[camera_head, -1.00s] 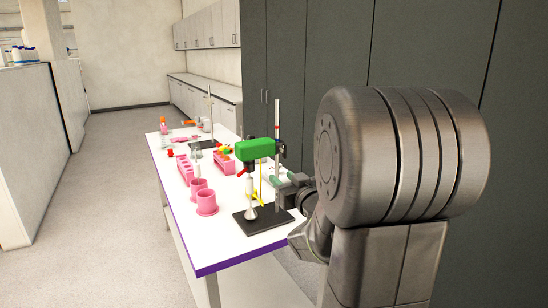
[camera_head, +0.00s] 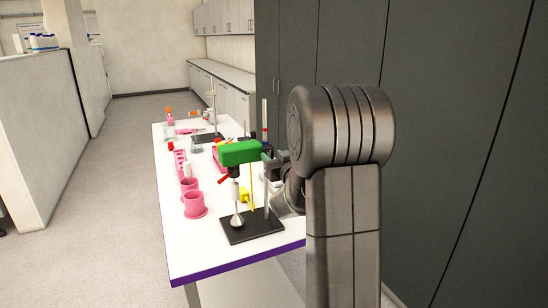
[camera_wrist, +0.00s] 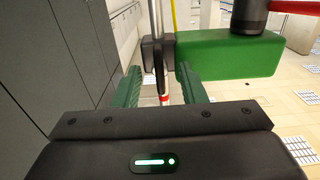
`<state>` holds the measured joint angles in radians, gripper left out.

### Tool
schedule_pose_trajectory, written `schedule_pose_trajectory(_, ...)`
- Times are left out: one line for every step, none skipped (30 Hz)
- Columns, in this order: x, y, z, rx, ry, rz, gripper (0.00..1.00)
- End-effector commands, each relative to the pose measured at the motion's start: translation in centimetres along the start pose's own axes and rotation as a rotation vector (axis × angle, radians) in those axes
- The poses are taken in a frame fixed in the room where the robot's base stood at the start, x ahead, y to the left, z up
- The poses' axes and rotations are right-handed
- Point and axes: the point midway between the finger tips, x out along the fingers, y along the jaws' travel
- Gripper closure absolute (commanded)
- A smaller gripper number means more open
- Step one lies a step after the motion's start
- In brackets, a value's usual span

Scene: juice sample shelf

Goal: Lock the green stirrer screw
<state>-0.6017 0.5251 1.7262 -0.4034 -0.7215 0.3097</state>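The green stirrer (camera_head: 240,152) is mounted on a stand with a black base (camera_head: 252,228) at the near end of the table. It also fills the upper right of the wrist view (camera_wrist: 230,58). A dark clamp with a flat, upright screw (camera_wrist: 158,72) sits on the metal rod left of the stirrer body in the wrist view. My gripper (camera_wrist: 158,84) is open, with one green finger on each side of the screw. I cannot tell whether either finger touches it. In the head view the gripper is mostly hidden by my arm and the stand.
A glass flask (camera_head: 237,219) stands on the black base below the stirrer. Pink cups (camera_head: 195,206) stand left of it, near the table edge (camera_head: 215,272). Racks and another stand (camera_head: 214,112) are farther back. Tall dark cabinets (camera_head: 440,120) rise on the right.

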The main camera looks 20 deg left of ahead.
Motion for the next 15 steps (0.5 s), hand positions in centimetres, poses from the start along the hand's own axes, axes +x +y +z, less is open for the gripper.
schedule_pose_trajectory(-0.01, -0.01, 0.0, 0.0, 0.0, 0.0, 0.63)
schedule_pose_trajectory(-0.01, 0.0, 0.0, 0.0, 0.0, 0.0, 0.63)
schedule_pose_trajectory(-0.02, 0.0, 0.0, 0.0, 0.0, 0.0, 0.63)
schedule_pose_trajectory(-0.02, 0.0, 0.0, 0.0, 0.0, 0.0, 0.68)
schedule_pose_trajectory(-0.02, 0.0, 0.0, 0.0, 0.0, 0.0, 0.74)
schedule_pose_trajectory(-0.03, 0.0, -0.01, 0.0, 0.0, 0.0, 0.82)
schedule_pose_trajectory(-0.03, 0.0, -0.01, 0.0, 0.0, 0.0, 0.88)
schedule_pose_trajectory(-0.03, 0.0, -0.01, 0.0, 0.0, 0.0, 0.94)
schedule_pose_trajectory(-0.03, 0.0, -0.01, 0.0, 0.0, 0.0, 1.0)
schedule_pose_trajectory(-0.04, 0.0, -0.01, 0.0, 0.0, 0.0, 1.0)
schedule_pose_trajectory(-0.04, 0.0, -0.01, 0.0, 0.0, 0.0, 1.0)
schedule_pose_trajectory(-0.04, 0.01, -0.01, 0.0, 0.0, 0.0, 1.0)
schedule_pose_trajectory(-0.04, 0.0, -0.01, 0.001, 0.0, 0.0, 1.0)
schedule_pose_trajectory(-0.04, 0.01, -0.01, 0.002, 0.0, 0.0, 1.0)
schedule_pose_trajectory(-0.04, 0.01, -0.01, 0.005, 0.0, 0.0, 1.0)
